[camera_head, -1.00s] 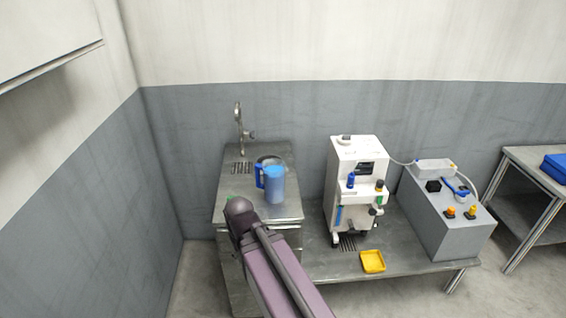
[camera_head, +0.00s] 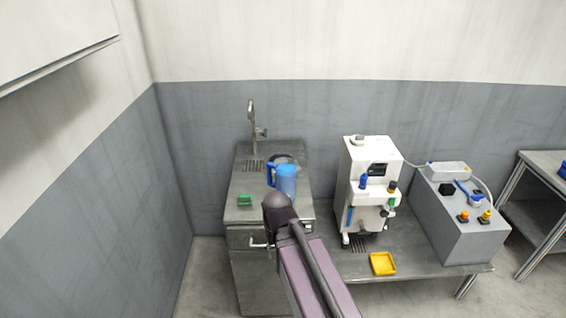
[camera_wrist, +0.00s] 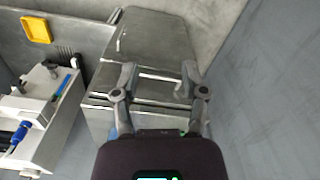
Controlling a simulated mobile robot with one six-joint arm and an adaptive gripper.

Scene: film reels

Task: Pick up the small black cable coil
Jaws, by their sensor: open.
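I cannot make out a black cable coil for certain in either view. A small black block-like item (camera_head: 447,188) sits on top of the grey box at the right in the head view; its shape is too small to tell. My gripper (camera_wrist: 160,72) is open and empty in the wrist view, its two fingers spread in front of the metal sink cabinet (camera_wrist: 150,40) and its handle. In the head view my arm reaches towards the sink cabinet, and the gripper is hidden there.
A blue jug (camera_head: 285,180) and a green item (camera_head: 244,200) stand on the sink counter. On the lower bench are a white machine (camera_head: 368,185), a yellow tray (camera_head: 383,264) and the grey box (camera_head: 460,230). Another metal table (camera_head: 545,165) stands at right.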

